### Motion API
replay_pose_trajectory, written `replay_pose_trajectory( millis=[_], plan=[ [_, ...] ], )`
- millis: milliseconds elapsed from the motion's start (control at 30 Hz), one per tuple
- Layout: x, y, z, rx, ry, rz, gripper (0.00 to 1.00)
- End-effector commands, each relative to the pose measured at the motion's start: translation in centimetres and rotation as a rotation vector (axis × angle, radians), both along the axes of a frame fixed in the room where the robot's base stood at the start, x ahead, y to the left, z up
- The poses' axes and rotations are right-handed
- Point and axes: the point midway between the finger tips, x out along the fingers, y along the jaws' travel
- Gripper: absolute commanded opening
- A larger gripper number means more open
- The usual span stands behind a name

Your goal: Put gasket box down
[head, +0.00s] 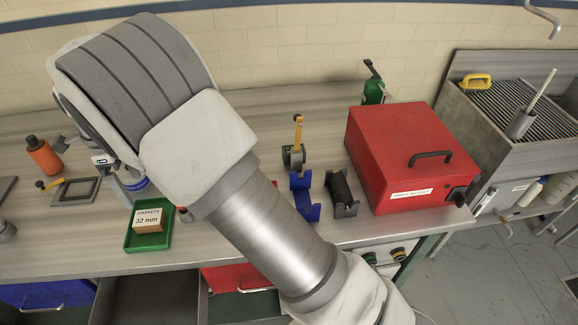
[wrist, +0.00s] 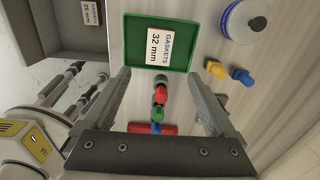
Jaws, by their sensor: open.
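The gasket box (head: 148,221) is a small tan carton with a white label reading "GASKETS 32 mm". It sits in a shallow green tray (head: 133,240) on the bench, label up. The wrist view also shows the box (wrist: 160,45) inside the tray (wrist: 132,30). My gripper (wrist: 158,76) is open and empty, its two fingers spread wide at the tray's near edge in that view. The box lies beyond the fingertips and appears apart from them. In the head view my arm largely hides the gripper.
A bottle with a blue label (wrist: 245,18) stands beside the tray. Red, green, yellow and blue small parts lie nearby. Another labelled box (wrist: 90,13) is in a grey drawer (wrist: 62,45). A red machine (head: 405,155) and an orange bottle (head: 44,156) stand on the bench.

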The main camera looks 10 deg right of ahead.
Motion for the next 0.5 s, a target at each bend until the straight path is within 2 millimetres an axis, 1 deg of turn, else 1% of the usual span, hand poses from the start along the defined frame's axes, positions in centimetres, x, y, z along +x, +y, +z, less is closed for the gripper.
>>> replay_pose_trajectory(
  millis=[33,67,167,233,367,500],
  plan=[
    [0.4,-1.0,1.1,0.011,-0.008,0.016,0.91],
    [0.5,-1.7,1.6,0.016,-0.010,0.035,0.91],
    [0.8,-4.5,4.2,0.041,-0.031,0.118,0.91],
    [0.8,-6.8,6.1,0.058,-0.050,0.189,0.91],
    [0.3,-11.0,9.2,0.077,-0.091,0.324,0.91],
    [-0.9,-15.5,12.1,0.085,-0.143,0.472,0.91]
  ],
)
